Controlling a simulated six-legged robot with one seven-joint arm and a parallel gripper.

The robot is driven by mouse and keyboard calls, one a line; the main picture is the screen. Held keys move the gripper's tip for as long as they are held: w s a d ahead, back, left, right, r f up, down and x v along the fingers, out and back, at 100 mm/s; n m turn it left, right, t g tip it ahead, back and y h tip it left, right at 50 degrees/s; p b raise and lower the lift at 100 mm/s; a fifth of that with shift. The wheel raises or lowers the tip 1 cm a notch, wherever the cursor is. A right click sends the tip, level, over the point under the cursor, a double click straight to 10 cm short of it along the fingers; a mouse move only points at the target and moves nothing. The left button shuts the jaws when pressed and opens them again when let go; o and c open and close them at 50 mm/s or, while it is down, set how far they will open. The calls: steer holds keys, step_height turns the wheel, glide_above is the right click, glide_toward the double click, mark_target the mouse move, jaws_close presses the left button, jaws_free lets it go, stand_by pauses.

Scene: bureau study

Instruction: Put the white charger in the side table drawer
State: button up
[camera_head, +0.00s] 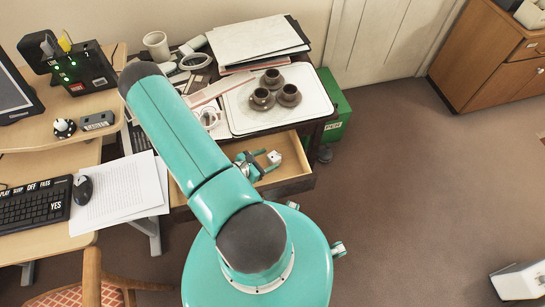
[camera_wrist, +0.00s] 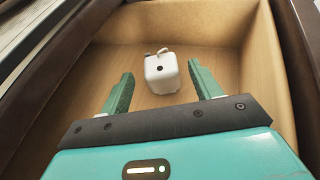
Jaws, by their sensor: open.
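The white charger (camera_wrist: 161,74) is a small white block with a dark spot and prongs on its top. In the wrist view it is over the wooden floor of the open drawer (camera_wrist: 217,60), just beyond and between my fingertips. My gripper (camera_wrist: 160,85) is open, with a finger on each side and clear of the charger. In the head view the charger (camera_head: 274,157) shows at the tip of my gripper (camera_head: 262,163), within the side table's pulled-out drawer (camera_head: 297,181). My arm hides the drawer's left part.
On the side table, a white tray (camera_head: 245,122) carries several dark cups and saucers. Folders (camera_head: 255,40) are stacked behind it. A green crate (camera_head: 338,117) stands to the right.

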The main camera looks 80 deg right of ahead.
steer(key=shift+v, duration=1.9)
steer(key=w+a+r+m+t+y, duration=0.15)
steer(key=w+a+r+m, duration=0.25)
steer(key=w+r, duration=0.6)
steer(key=w+a+r+m+t+y, duration=0.15)
steer(key=w+a+r+m, duration=0.3)
steer(key=r, duration=0.95)
steer(key=w+a+r+m+t+y, duration=0.1)
steer(key=a+r+t+y, duration=0.6)
steer(key=a+r, duration=1.7)
steer(key=m+t, duration=0.1)
steer(key=t, duration=0.2)
steer(key=shift+w+a+t+y, duration=0.3)
steer(key=shift+a+t+y, duration=0.1)
steer(key=shift+s+r, duration=0.1)
